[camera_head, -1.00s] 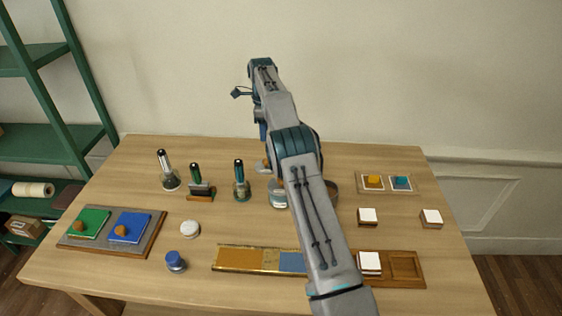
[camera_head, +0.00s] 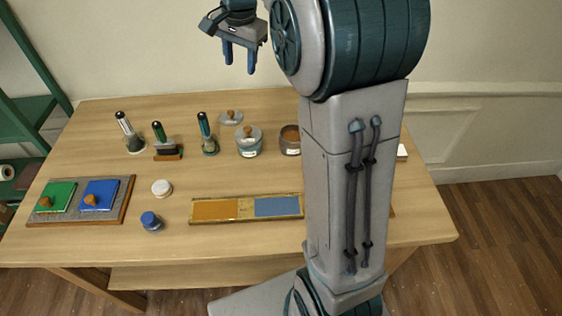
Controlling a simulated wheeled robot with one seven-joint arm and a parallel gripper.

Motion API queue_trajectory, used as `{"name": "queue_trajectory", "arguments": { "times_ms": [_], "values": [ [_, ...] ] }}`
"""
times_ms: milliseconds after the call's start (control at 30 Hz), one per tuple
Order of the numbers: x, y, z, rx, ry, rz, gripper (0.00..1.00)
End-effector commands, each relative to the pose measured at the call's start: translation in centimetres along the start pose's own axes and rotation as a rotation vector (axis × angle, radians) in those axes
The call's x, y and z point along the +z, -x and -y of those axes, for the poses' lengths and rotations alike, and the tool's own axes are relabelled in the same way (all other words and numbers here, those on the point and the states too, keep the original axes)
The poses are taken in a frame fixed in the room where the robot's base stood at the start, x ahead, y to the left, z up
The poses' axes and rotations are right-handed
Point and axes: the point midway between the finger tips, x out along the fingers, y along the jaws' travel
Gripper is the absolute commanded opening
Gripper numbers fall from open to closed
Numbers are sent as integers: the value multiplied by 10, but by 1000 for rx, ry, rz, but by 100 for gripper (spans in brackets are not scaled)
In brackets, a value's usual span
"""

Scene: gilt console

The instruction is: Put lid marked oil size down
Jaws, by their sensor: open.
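A clear round lid (camera_head: 231,116) with a wooden knob lies flat on the table, knob up, behind the jars. Its marking is too small to read. A glass jar (camera_head: 248,146) with a white label stands just in front of it, with a wooden knob showing at its top. A second jar (camera_head: 290,143) with brown in it stands to the right, partly hidden by my arm. My gripper (camera_head: 239,66) is open and empty, fingers pointing down, raised above and behind the lid, apart from it.
Several upright brushes or tools (camera_head: 207,140) stand left of the jars. A grey board (camera_head: 80,214) with green and blue pads is at far left. A white pot (camera_head: 161,188), a blue-topped pot (camera_head: 150,221) and a gilt-edged strip (camera_head: 247,219) lie in front. My arm hides the right side.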

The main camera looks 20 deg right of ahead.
Motion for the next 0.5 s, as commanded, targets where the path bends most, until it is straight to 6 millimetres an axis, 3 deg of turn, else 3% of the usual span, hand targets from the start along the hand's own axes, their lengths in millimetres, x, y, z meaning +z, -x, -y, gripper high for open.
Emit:
{"name": "queue_trajectory", "arguments": {
  "times_ms": [233,500],
  "values": [
    [60,18,-65,-30,278,-39,45],
    [127,9,-138,-43,589,-91,45]
  ]
}}
